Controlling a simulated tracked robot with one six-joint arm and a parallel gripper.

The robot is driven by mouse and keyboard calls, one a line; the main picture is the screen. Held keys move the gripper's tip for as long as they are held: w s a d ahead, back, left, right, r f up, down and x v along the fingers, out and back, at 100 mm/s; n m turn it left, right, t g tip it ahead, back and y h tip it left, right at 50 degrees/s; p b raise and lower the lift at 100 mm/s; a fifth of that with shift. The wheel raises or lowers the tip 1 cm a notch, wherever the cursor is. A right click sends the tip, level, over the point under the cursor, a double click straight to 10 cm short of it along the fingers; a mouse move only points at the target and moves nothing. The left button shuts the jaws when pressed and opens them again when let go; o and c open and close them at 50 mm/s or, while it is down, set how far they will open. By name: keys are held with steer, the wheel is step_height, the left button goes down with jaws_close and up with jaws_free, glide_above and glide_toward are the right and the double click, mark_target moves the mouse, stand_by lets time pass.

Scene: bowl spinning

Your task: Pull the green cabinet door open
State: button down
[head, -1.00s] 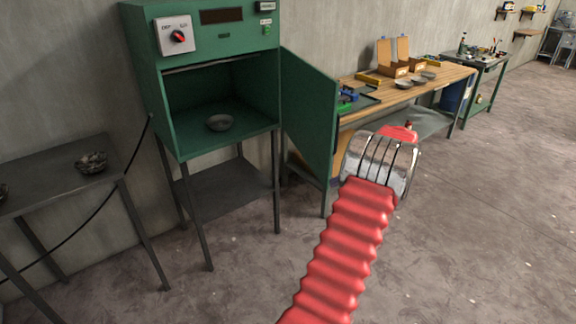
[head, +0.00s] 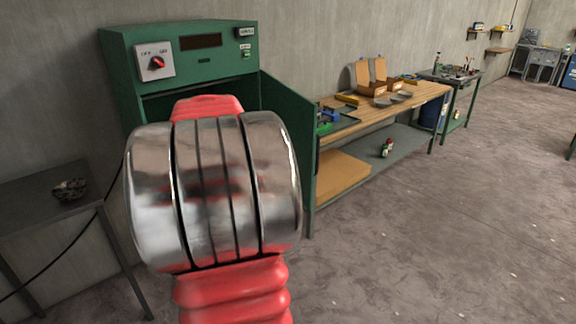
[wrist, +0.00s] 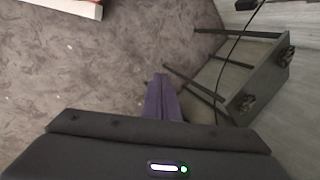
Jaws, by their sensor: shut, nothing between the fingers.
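The green cabinet (head: 215,73) stands at the left in the head view, with a dial and a dark display strip on its front. Its green door (head: 291,130) stands wide open, swung out to the cabinet's right. My arm's metal joint and red sleeve cover most of the opening and the bowl inside. My gripper is hidden in the head view. In the wrist view its purple fingers (wrist: 162,98) are together, with nothing between them, above bare floor. Neither the cabinet nor its door can be made out in the wrist view.
A dark metal table (head: 35,205) with a bowl of scraps (head: 69,189) stands at the left; it also shows in the wrist view (wrist: 256,75), near a black cable (wrist: 236,45). A wooden workbench (head: 420,96) stands right of the door. The floor at the right is clear.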

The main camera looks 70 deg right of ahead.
steer(key=s+a+r+n+h, duration=0.15)
steer(key=a+n, duration=0.45)
steer(key=a, duration=0.8)
steer(key=s+a+r+n, duration=0.15)
steer(key=a+n, duration=0.35)
steer(key=a, duration=1)
steer(key=s+a+f+n+t, duration=0.1)
steer(key=s+a+f+n, duration=0.1)
steer(key=s+a+n, duration=0.3)
steer(key=shift+s+a, duration=0.4)
steer(key=shift+a, duration=0.65)
